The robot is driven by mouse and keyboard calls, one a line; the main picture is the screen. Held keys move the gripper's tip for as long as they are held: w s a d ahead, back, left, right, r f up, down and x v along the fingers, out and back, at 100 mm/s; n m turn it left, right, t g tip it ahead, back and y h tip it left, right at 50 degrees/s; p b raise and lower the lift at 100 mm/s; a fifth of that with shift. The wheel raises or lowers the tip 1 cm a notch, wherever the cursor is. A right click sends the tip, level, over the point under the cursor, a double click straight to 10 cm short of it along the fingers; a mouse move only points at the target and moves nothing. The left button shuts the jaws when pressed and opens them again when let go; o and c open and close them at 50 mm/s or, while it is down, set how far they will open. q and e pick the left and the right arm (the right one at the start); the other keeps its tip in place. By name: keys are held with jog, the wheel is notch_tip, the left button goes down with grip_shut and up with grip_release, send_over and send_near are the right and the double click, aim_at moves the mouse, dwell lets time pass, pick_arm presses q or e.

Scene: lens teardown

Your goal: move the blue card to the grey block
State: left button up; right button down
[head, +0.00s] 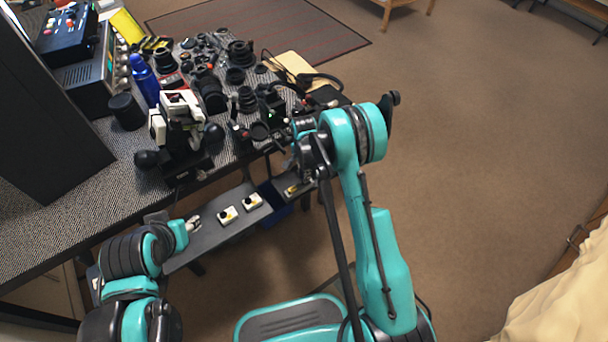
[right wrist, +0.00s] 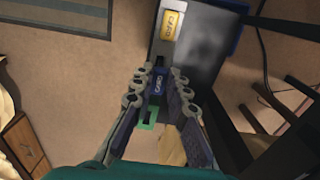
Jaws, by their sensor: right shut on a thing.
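The card is over or near the end of a dark grey shelf (right wrist: 205,55). A pale block with a yellow card (right wrist: 173,24) is on that shelf just ahead. In the head view my right gripper (head: 301,164) is at the shelf's right end and hides the blue card. I cannot tell which block is the grey one.
The patterned table (head: 70,225) behind the shelf is crowded with lens parts, a blue bottle (head: 145,80) and a white-and-black device (head: 178,125). A blue bin (head: 279,208) shows under the shelf's right end. The floor to the right is clear.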

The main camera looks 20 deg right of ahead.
jog(key=shift+f, duration=0.2)
dwell(0.5)
jog(key=shift+f, duration=0.5)
jog(key=shift+f, duration=0.1)
dwell(0.4)
jog(key=shift+f, duration=0.45)
jog(key=shift+f, duration=0.45)
dwell(0.5)
jog(key=c, duration=1.4)
grip_release()
notch_tip(320, 180, up, 12)
